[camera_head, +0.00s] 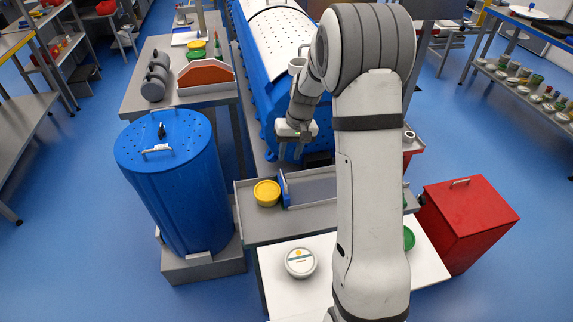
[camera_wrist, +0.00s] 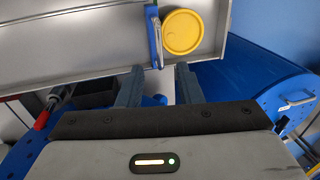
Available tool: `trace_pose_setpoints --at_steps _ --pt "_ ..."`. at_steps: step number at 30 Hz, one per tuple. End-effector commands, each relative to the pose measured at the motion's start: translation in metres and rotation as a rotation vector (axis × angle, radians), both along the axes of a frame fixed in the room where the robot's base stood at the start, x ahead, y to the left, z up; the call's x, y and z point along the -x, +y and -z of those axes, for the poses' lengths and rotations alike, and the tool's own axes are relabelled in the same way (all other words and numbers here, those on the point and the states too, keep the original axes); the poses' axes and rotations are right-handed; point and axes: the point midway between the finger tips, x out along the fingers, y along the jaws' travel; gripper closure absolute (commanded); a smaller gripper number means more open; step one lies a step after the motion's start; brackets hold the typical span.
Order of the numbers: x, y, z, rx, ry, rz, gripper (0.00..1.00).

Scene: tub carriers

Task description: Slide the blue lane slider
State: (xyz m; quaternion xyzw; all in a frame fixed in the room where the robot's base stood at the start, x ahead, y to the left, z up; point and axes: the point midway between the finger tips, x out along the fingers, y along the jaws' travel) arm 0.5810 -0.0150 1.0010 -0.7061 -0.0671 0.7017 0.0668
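The blue lane slider (camera_head: 286,189) is a thin upright blue piece on the grey tray (camera_head: 243,222), just right of a round yellow tub (camera_head: 266,190). In the wrist view the slider (camera_wrist: 155,36) stands beside the yellow tub (camera_wrist: 183,32), with its near end close to the gap between my fingertips. My gripper (camera_wrist: 157,72) is open, with clear space between its two fingers. In the head view my gripper (camera_head: 303,143) hangs above and behind the slider. I cannot tell whether a finger touches it.
A large blue drum machine (camera_head: 272,75) stands behind the tray. A blue lidded barrel (camera_head: 178,185) is at left and a red bin (camera_head: 468,222) at right. A white tub (camera_head: 300,263) sits on the white table (camera_head: 280,290) in front. My arm hides part of the tray.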

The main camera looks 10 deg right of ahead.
Motion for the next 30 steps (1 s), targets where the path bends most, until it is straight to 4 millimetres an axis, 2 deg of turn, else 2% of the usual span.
trace_pose_setpoints --at_steps 7,18,23,30 --pt "-0.006 0.002 0.022 -0.008 0.010 -0.001 0.67" --pt "-0.006 0.013 0.075 -0.007 0.010 -0.003 0.67" --pt "-0.006 0.015 0.085 -0.007 0.008 -0.001 0.67" --pt "-0.006 0.015 0.085 -0.007 0.007 -0.001 0.67"
